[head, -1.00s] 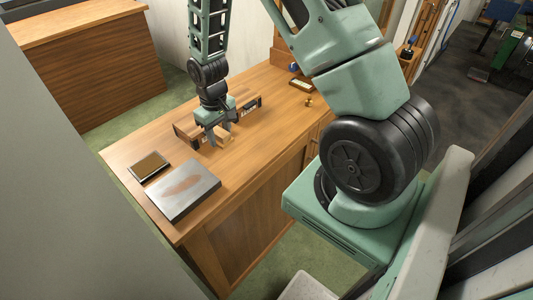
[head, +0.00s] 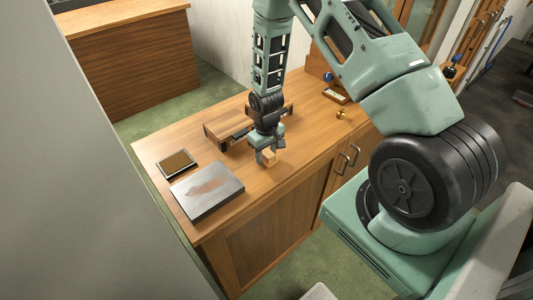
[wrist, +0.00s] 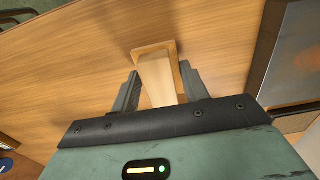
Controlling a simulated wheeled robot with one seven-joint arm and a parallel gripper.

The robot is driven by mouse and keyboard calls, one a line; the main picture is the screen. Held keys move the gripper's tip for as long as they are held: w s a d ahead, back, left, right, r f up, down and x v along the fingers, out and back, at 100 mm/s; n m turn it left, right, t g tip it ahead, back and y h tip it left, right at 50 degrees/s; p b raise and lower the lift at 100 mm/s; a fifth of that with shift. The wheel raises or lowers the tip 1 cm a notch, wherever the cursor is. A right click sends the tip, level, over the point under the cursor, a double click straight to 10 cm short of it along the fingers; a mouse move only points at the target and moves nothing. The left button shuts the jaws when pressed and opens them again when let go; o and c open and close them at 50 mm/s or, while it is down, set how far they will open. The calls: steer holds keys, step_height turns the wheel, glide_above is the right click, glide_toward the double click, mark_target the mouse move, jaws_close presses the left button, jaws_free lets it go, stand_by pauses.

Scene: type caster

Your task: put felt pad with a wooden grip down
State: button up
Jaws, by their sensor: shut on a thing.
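The felt pad with a wooden grip (wrist: 158,80) is between my gripper's fingers; its pale wooden block and wider tan base show in the wrist view. In the head view its wooden part (head: 269,158) shows small below the fingers. My gripper (head: 266,156) is shut on the grip, pointing down over the front part of the wooden desk (head: 150,148). It also shows in the wrist view (wrist: 157,90). The felt underside is hidden, and I cannot tell whether the pad touches the desk top.
A long wooden holder (head: 222,132) stands just behind my gripper. A dark-framed brown pad (head: 178,163) and a grey slab with a reddish stain (head: 207,190) lie to the left. A brass knob (head: 341,114) and small box (head: 336,95) are farther right. Bare desk surrounds the gripper's front.

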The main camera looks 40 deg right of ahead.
steer(key=shift+f, duration=0.6)
